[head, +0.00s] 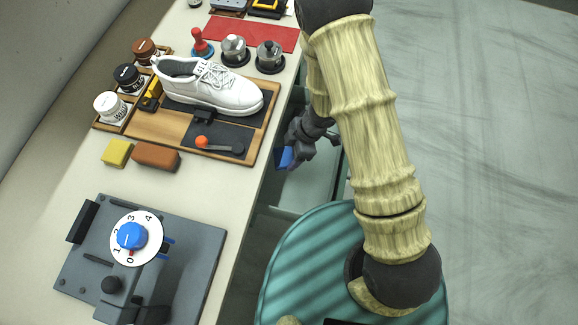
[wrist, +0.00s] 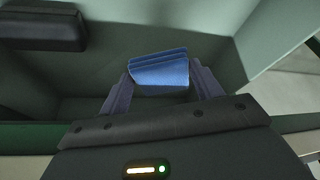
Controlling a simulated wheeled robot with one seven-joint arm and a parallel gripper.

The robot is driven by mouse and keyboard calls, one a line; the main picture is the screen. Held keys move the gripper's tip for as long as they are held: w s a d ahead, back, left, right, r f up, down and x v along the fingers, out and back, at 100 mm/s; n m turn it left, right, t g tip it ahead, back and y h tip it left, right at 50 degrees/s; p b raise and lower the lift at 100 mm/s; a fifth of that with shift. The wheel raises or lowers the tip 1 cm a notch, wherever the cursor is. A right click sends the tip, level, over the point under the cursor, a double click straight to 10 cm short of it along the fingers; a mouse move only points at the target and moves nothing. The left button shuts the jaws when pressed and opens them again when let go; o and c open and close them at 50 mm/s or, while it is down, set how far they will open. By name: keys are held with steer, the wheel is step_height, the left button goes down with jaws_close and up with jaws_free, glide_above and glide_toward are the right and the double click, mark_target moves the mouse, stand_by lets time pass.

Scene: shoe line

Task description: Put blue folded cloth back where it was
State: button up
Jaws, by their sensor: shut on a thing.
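The blue folded cloth (wrist: 158,72) is held between the two fingers of my gripper (wrist: 160,84) in the wrist view, with its folded layers showing at the top. In the head view, my gripper (head: 294,155) is beside the right edge of the bench, and a small part of the cloth (head: 283,157) shows at its tip. Below the cloth, the wrist view shows a dark green, open box-like space (wrist: 220,62) with pale walls. The cloth appears to be above its floor; contact cannot be told.
A black block-like thing (wrist: 40,28) is at the upper left in the wrist view. The bench (head: 225,178) carries a white shoe (head: 215,88) on a wooden board, a grey dial fixture (head: 190,255), a yellow block (head: 116,152) and a brown block (head: 155,156). Open floor (head: 480,150) lies right.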

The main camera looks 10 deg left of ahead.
mark_target(291, 159)
step_height(291, 159, down, 4)
steer(key=shift+s+r+b, duration=0.15)
steer(key=shift+b, duration=0.2)
steer(key=shift+f, duration=0.35)
steer(key=shift+f+b, duration=0.3)
steer(key=shift+f, duration=1.55)
steer(key=shift+f, duration=0.15)
steer(key=o, duration=0.9)
